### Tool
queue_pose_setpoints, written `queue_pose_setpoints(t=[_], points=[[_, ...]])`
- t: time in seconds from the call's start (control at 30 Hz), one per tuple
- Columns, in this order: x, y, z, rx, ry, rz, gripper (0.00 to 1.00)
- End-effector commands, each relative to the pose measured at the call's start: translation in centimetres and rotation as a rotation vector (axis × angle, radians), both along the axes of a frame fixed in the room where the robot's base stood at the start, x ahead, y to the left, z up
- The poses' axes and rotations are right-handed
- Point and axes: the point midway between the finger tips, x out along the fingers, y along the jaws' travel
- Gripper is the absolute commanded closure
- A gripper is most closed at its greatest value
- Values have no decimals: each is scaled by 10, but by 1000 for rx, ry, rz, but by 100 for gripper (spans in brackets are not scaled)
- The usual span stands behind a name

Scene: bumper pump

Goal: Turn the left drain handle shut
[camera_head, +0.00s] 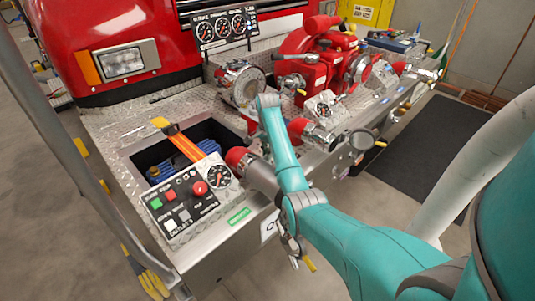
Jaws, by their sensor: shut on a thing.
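The left drain handle (309,264) shows as a small yellow grip low in front of the bumper's front face. My teal arm reaches in from the lower right and covers much of the area above it. The grey fingers of my gripper (293,247) show just below my arm's joint, at the handle. They appear closed on it, with the yellow end sticking out to the right. The valve body behind is mostly hidden, so the handle's exact angle is hard to tell.
Another yellow-tipped handle (380,144) sits farther right on the bumper front. A control panel (187,203) with buttons and a gauge lies left of my arm. A red-capped pipe (249,166) is close beside my forearm. A dark floor mat (415,160) lies to the right.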

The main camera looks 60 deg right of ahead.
Motion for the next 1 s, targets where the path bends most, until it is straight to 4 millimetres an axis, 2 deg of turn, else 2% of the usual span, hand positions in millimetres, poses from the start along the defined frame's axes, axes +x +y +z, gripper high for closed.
queue_pose_setpoints(t=[0.17, 0.2, 0.27, 0.3, 0.77, 1.0], points=[[0, 1, -1, 1, 1, 0, 100], [0, 1, -1, 1, 1, 0, 80], [0, 1, -1, 1, 1, 0, 65], [0, 0, -1, 1, 1, 0, 62], [0, 0, 0, 0, 0, 11, 62], [0, 0, 0, 0, 0, 150, 62]])
